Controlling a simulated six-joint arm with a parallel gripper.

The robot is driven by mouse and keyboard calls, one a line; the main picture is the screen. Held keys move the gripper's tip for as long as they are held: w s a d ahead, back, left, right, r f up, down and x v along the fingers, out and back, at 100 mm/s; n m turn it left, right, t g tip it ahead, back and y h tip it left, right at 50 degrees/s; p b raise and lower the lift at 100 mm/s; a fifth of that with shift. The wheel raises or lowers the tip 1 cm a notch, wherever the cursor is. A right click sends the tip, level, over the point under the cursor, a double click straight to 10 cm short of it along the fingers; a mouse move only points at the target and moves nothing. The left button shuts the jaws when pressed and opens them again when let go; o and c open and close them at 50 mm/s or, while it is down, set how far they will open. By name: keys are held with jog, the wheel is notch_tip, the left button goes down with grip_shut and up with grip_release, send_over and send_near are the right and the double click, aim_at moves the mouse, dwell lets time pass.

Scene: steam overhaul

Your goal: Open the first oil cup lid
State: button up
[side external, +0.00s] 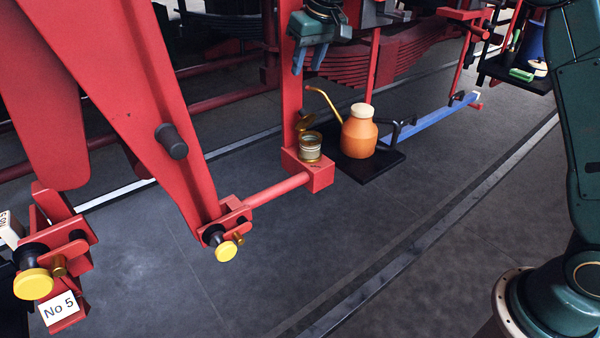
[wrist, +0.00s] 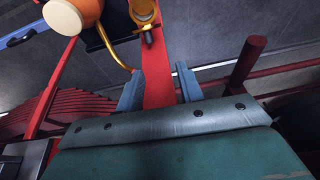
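The brass-rimmed oil cup (side external: 311,155) stands on a red block at the end of a red rod. Its brass lid (side external: 304,122) appears tilted up at the cup's back left, off the rim. Brass parts of the cup also show at the top of the wrist view (wrist: 147,36), where I cannot clearly separate lid from cup. My gripper (side external: 309,64) is above the cup, in front of the red upright, and touches neither cup nor lid. Its two fingers (wrist: 160,88) are apart with nothing held between them; a red bar lies beyond them.
An orange oil can (side external: 359,138) with a cream cap and long brass spout stands on a black tray (side external: 384,166) just right of the cup. The spout reaches toward the cup's upper side. Red linkage (side external: 150,110) fills the left. The grey floor in front is clear.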

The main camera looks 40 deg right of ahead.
aim_at(303, 111)
jog(key=shift+s+a+t+h, duration=0.15)
jog(key=shift+s+a+h, duration=0.1)
jog(key=shift+s+h, duration=0.35)
jog(key=shift+s+a+t+h, duration=0.15)
jog(key=shift+s+a+h, duration=0.05)
jog(key=shift+s+h, duration=0.35)
jog(key=x, duration=1.4)
jog(key=shift+c, duration=0.3)
jog(key=shift+a+r, duration=0.1)
grip_shut()
